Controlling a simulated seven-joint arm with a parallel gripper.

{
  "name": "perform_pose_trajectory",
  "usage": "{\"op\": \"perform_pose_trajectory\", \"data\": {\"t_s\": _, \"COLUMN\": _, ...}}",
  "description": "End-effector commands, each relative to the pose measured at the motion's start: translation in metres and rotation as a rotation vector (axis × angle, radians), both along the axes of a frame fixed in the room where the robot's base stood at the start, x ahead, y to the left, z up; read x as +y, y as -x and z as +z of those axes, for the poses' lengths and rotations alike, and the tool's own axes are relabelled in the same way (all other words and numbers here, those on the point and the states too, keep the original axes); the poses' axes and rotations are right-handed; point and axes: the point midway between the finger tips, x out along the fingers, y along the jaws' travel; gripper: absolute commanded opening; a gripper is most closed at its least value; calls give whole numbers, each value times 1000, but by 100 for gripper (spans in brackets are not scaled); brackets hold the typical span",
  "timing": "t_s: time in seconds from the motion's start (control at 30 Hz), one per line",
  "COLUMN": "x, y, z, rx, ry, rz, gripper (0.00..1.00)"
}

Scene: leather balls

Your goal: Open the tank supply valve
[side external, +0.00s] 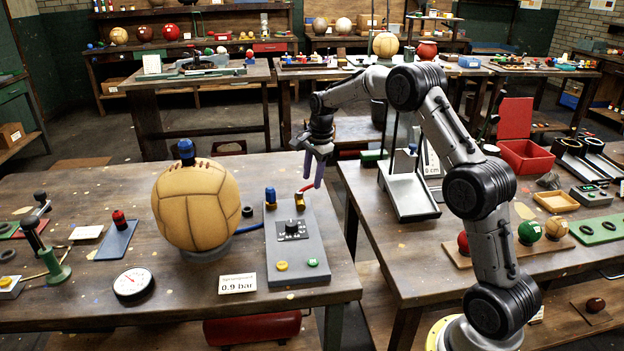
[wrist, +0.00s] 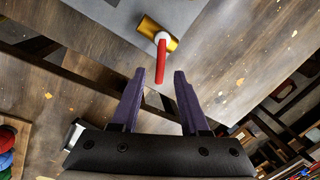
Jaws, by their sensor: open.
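The supply valve has a brass body (side external: 299,201) on the back right corner of a grey panel (side external: 283,259). Its red lever (side external: 307,187) sticks out to the right. In the wrist view the brass body (wrist: 157,34) and red lever (wrist: 161,61) lie just ahead of my gripper (wrist: 158,80). The lever points towards the gap between the two purple fingers, its tip close to the fingertips. In the side view my gripper (side external: 313,174) is above the valve, fingers pointing down, open and empty. I cannot tell whether the fingers touch the lever.
A tan leather ball (side external: 196,207) with a blue fitting on top stands left of the panel. A blue fitting (side external: 270,197) sits beside the valve. A dial gauge (side external: 133,282) and a 0.9 bar card (side external: 237,283) lie in front. A gap separates this bench from the right one.

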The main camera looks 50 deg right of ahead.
Motion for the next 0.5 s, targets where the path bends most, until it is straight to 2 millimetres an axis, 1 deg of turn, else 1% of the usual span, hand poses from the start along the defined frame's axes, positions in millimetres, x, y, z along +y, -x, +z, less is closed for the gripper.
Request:
{"op": "perform_pose_trajectory", "data": {"t_s": 0.03, "x": 0, "y": -1, "z": -5, "rx": 0, "ry": 0, "rz": 0, "gripper": 45}}
{"op": "perform_pose_trajectory", "data": {"t_s": 0.13, "x": 0, "y": -2, "z": -10, "rx": 0, "ry": 0, "rz": 0, "gripper": 45}}
{"op": "perform_pose_trajectory", "data": {"t_s": 0.43, "x": 0, "y": -2, "z": -12, "rx": -1, "ry": 0, "rz": 0, "gripper": 45}}
{"op": "perform_pose_trajectory", "data": {"t_s": 0.47, "x": 0, "y": -2, "z": -12, "rx": -1, "ry": 0, "rz": 0, "gripper": 43}}
{"op": "perform_pose_trajectory", "data": {"t_s": 0.5, "x": 0, "y": -2, "z": -12, "rx": -1, "ry": 0, "rz": 0, "gripper": 36}}
